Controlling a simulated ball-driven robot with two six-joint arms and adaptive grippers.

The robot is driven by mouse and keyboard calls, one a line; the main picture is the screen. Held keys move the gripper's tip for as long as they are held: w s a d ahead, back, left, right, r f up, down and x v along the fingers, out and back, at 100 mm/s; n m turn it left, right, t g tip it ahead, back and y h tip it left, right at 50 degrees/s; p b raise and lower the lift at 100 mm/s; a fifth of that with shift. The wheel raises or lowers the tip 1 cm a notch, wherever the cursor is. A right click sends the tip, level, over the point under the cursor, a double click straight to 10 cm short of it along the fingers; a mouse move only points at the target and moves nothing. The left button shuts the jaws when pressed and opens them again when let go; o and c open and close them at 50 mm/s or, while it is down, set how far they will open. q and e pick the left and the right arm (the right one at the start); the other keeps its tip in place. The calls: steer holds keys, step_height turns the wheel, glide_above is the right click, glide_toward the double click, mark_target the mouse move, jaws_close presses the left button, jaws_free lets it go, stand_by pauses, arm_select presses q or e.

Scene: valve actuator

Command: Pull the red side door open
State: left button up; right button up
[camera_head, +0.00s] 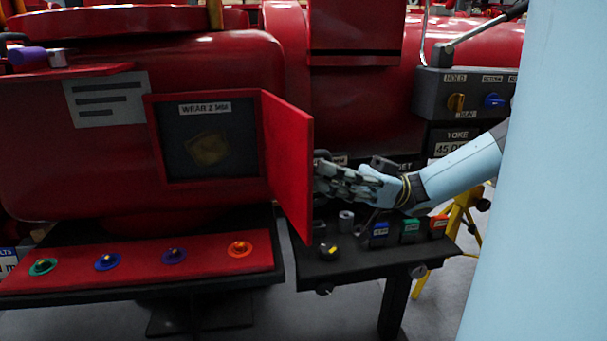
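The red side door (290,165) stands swung out toward me on the right side of its square frame. The dark opening (212,140) behind it is uncovered, with a label at its top and a dull yellowish patch inside. My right gripper (325,178) is just right of the door, its fingers reaching left to the door's outer face. The fingertips are at or very near a small dark part on that face. I cannot tell whether they touch or grip it. My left gripper is not in view.
A red ledge (140,270) with several coloured knobs lies below the opening. A black shelf (370,262) with small coloured blocks and knobs is under my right gripper. A grey control box (465,95) stands at upper right. My pale blue arm covers the right edge.

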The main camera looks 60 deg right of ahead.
steer(key=o, duration=0.6)
steer(key=shift+c, duration=0.2)
steer(key=shift+d, duration=0.1)
steer(key=v, duration=1.1)
steer(key=shift+s+d, duration=0.25)
steer(key=shift+d, duration=0.05)
